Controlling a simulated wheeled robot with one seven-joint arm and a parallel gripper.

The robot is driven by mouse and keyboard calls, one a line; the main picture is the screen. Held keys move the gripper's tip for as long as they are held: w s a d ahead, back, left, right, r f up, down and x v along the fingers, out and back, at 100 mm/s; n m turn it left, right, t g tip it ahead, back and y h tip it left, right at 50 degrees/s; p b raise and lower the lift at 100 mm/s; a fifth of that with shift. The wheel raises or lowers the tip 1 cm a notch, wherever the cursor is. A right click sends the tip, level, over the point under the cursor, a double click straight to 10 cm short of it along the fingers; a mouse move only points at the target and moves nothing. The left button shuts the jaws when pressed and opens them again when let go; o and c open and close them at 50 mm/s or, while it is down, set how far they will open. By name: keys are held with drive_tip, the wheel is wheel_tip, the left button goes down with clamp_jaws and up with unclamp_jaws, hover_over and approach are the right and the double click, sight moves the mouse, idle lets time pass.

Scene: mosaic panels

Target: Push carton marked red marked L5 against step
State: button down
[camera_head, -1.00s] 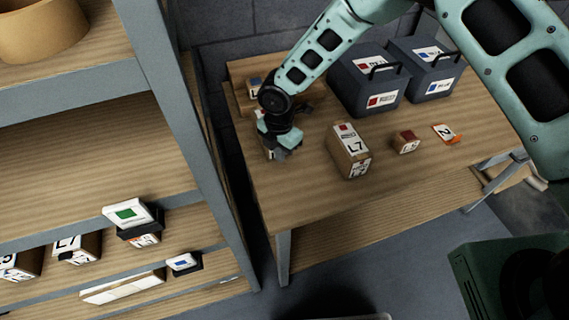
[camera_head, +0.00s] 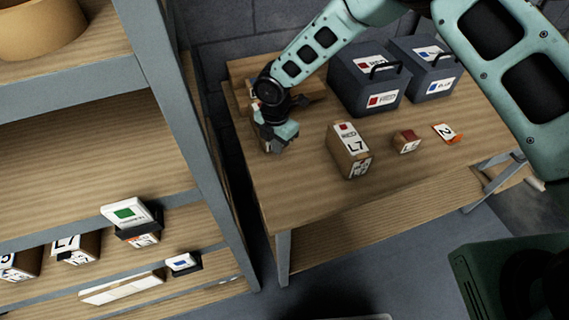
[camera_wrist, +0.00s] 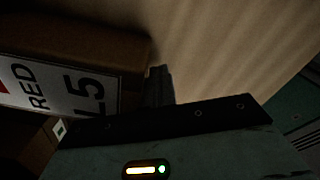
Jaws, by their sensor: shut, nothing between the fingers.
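The carton marked RED L5 (camera_wrist: 75,52) fills the left of the wrist view, brown with a white label carrying a red mark. My gripper (camera_wrist: 160,85) is shut and empty, its dark fingers close beside the carton's right end; I cannot tell whether they touch. In the head view my gripper (camera_head: 280,143) is low over the left part of the table, and it and the arm hide most of the carton there. A raised wooden piece, apparently the step (camera_head: 241,96), shows at the table's back left, partly hidden by my arm.
A brown L7 carton (camera_head: 349,158) stands right of my gripper on the table (camera_head: 310,215). Two dark bins (camera_head: 353,97) stand behind. A shelf rack (camera_head: 205,150) rises at left.

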drive_tip(key=shift+w+a, duration=0.25)
drive_tip(key=shift+w, duration=0.55)
drive_tip(key=shift+w+a+b, duration=0.1)
drive_tip(key=shift+w+b, duration=0.25)
drive_tip(key=shift+w, duration=0.05)
drive_tip(key=shift+w, duration=0.25)
drive_tip(key=shift+s+d, duration=0.2)
drive_tip(key=shift+s, duration=0.55)
drive_tip(key=shift+s+d, duration=0.15)
drive_tip(key=shift+s, duration=0.6)
drive_tip(key=shift+r, duration=0.1)
wheel_tip(320, 180, up, 9)
drive_tip(key=p, duration=0.5)
drive_tip(key=shift+p, duration=0.4)
